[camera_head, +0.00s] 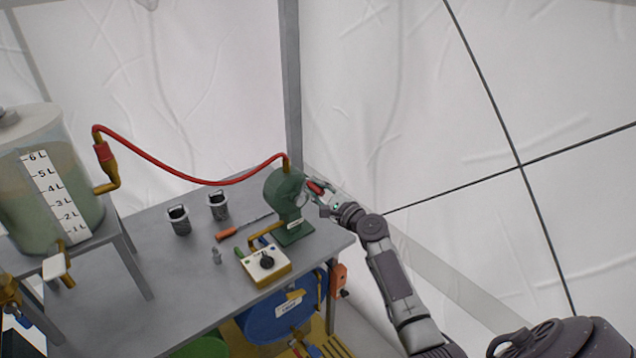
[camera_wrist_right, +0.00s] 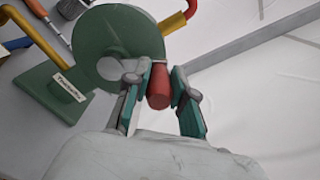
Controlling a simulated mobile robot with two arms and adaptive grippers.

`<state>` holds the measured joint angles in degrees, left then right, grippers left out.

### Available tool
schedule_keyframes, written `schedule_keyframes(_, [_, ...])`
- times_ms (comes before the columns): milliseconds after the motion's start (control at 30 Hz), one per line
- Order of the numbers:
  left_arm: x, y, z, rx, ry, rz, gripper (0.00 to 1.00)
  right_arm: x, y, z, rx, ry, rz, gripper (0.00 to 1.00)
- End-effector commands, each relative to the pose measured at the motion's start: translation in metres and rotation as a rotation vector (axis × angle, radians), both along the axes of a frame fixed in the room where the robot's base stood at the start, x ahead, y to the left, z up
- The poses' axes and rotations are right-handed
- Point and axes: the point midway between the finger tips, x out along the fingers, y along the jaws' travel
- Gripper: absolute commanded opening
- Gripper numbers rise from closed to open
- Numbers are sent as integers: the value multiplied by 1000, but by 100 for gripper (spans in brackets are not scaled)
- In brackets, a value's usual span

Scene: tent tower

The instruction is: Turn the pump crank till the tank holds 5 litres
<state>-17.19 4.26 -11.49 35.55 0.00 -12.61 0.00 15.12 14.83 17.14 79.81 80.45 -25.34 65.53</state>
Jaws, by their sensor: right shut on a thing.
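The green pump (camera_head: 284,192) stands near the right end of the grey table, and its round body (camera_wrist_right: 115,48) fills the upper part of the wrist view. My right gripper (camera_head: 320,190) is shut on the red crank handle (camera_wrist_right: 159,88), with one finger on each side of it. The crank arm is mostly hidden. The clear tank (camera_head: 82,190) with a 1 L to 6 L scale (camera_head: 55,195) stands at the left. Its lower part looks greenish, but I cannot read the exact liquid level. My left gripper is not in view.
A red hose (camera_head: 190,178) arcs from pump to tank. Two dark cups (camera_head: 179,220), an orange-handled screwdriver (camera_head: 228,236) and a white box with a black knob (camera_head: 265,264) sit on the table (camera_head: 150,325). A blue drum (camera_head: 275,322) is below. White tent wall lies behind.

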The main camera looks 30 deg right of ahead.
Motion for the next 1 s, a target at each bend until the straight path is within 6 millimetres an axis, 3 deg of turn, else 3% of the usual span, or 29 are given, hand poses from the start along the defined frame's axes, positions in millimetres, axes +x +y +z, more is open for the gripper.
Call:
schedule_keyframes(433, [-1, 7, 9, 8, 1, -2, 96, 1, -21, -16, 424, 34, -7, 0])
schedule_keyframes(1000, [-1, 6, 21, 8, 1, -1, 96, 2, -32, -46, 965, 79, -4, 0])
